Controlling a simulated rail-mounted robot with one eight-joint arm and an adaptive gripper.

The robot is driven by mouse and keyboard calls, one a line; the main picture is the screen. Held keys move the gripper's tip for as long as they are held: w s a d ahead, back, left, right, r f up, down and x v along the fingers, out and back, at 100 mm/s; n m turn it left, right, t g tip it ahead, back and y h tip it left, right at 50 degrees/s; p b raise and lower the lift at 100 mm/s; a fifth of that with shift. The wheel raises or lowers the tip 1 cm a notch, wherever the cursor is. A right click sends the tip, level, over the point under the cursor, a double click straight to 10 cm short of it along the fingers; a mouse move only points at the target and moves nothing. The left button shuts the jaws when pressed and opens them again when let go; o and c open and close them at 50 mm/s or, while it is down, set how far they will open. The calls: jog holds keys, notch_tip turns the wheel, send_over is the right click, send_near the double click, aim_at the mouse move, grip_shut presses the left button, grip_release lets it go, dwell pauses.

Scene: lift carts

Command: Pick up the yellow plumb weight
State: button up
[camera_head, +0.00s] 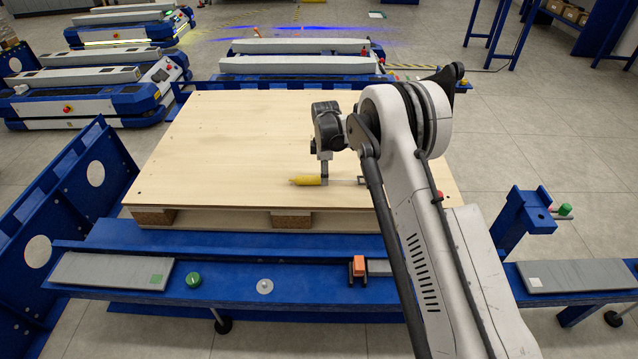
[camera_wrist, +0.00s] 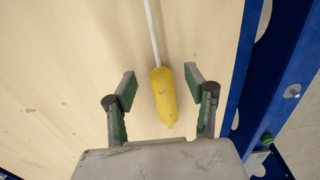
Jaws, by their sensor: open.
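The yellow plumb weight (camera_head: 306,180) lies on the wooden pallet top (camera_head: 230,150), near its front edge, in the head view. It is an elongated yellow body with a pale rod at one end. In the wrist view the yellow plumb weight (camera_wrist: 163,94) lies between my gripper's two fingers, with the rod running up and away. My gripper (camera_wrist: 159,88) is open, with a finger on each side of the weight and visible gaps to both. In the head view my gripper (camera_head: 324,172) is at the weight from above; its fingertips are partly hidden there.
A blue lift cart frame (camera_head: 330,250) borders the pallet in front, with a green button (camera_head: 193,279) and an orange block (camera_head: 359,266). A blue side panel (camera_head: 70,190) stands at left. Other carts (camera_head: 90,92) stand behind. The pallet's left part is clear.

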notch_tip(320, 180, down, 3)
jog(key=shift+r, duration=0.2)
jog(key=shift+c, duration=0.2)
grip_shut()
jog(key=shift+r, duration=0.1)
